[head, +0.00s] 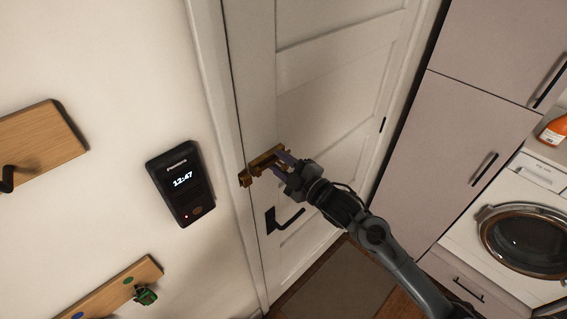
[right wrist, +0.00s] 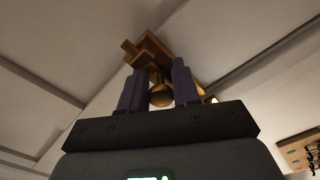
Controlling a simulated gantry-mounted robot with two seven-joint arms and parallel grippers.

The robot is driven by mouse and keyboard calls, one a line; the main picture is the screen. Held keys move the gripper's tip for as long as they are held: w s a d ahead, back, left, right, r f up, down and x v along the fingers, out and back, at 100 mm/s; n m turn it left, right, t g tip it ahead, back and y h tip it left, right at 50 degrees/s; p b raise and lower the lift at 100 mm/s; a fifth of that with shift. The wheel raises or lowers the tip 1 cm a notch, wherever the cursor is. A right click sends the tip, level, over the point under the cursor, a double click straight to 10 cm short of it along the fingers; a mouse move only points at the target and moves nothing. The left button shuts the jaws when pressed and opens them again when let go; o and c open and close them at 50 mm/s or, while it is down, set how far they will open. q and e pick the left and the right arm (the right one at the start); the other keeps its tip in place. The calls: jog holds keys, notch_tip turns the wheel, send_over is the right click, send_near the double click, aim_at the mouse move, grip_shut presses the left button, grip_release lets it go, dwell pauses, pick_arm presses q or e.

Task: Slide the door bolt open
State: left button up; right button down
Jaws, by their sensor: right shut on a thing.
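The brass door bolt (head: 263,160) is mounted on the white door (head: 318,105), near its left edge and above the black door handle (head: 287,219). In the right wrist view the bolt (right wrist: 158,50) lies just beyond the fingertips. Its round brass knob (right wrist: 161,94) sits between the two purple fingers. My right gripper (head: 283,167) reaches in from the lower right and is shut on the knob. The fingers partly hide the bolt in the head view. I cannot tell how far the bar sits in the frame-side catch (head: 245,178). My left gripper is not in view.
A black wall panel (head: 180,184) showing 12:47 is left of the door frame. Wooden hook boards (head: 38,140) hang further left. Tall cabinets (head: 450,130) and a washing machine (head: 520,225) stand on the right. A mat (head: 340,285) lies below the door.

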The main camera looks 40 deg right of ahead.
jog(key=c, duration=0.9)
grip_release()
jog(key=shift+d, duration=0.3)
jog(key=shift+c, duration=0.2)
jog(key=shift+a, duration=0.1)
jog(key=shift+s+f, duration=0.1)
jog(key=shift+s, duration=0.5)
jog(key=s+b, duration=0.2)
jog(key=s, duration=0.7)
jog(key=shift+s+d, duration=0.3)
jog(key=shift+d, duration=0.15)
